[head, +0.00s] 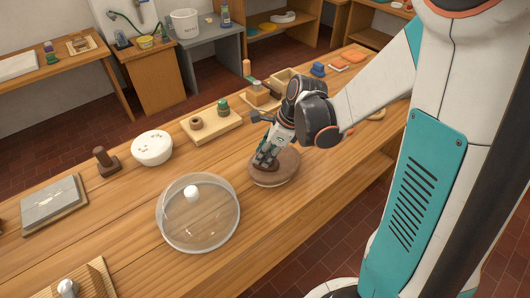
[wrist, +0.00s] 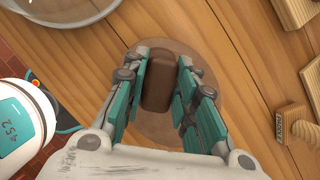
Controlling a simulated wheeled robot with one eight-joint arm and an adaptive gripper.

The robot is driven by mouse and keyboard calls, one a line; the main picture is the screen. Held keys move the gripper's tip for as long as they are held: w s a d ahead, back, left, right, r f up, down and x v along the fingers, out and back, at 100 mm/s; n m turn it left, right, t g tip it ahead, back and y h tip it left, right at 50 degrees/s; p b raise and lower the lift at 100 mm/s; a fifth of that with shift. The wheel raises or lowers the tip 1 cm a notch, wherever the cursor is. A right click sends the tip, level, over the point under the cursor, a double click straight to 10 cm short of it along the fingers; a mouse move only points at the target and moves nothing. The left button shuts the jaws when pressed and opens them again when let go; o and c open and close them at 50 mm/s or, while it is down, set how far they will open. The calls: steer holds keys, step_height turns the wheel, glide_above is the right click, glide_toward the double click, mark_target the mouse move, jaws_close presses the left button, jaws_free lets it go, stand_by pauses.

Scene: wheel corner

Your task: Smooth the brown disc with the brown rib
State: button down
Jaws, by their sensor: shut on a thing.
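The brown disc (head: 287,167) lies on the wooden bench, below my gripper (head: 264,163). In the wrist view the disc (wrist: 150,128) shows as a round, paler brown surface behind the fingers. The brown rib (wrist: 159,84) is a dark brown block with rounded edges. It sits between the two teal fingers of my gripper (wrist: 160,92), which are shut on it, over the disc. The rib's underside is hidden, so I cannot tell whether it touches the disc.
A clear round cover with a white knob (head: 198,212) stands left of the disc. A white bowl (head: 152,148), a wooden board with small items (head: 212,130) and a grey slab (head: 52,207) are farther left and behind. Bare bench lies in front of the disc.

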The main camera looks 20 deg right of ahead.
steer(key=shift+f, duration=0.3)
steer(key=shift+s, duration=0.1)
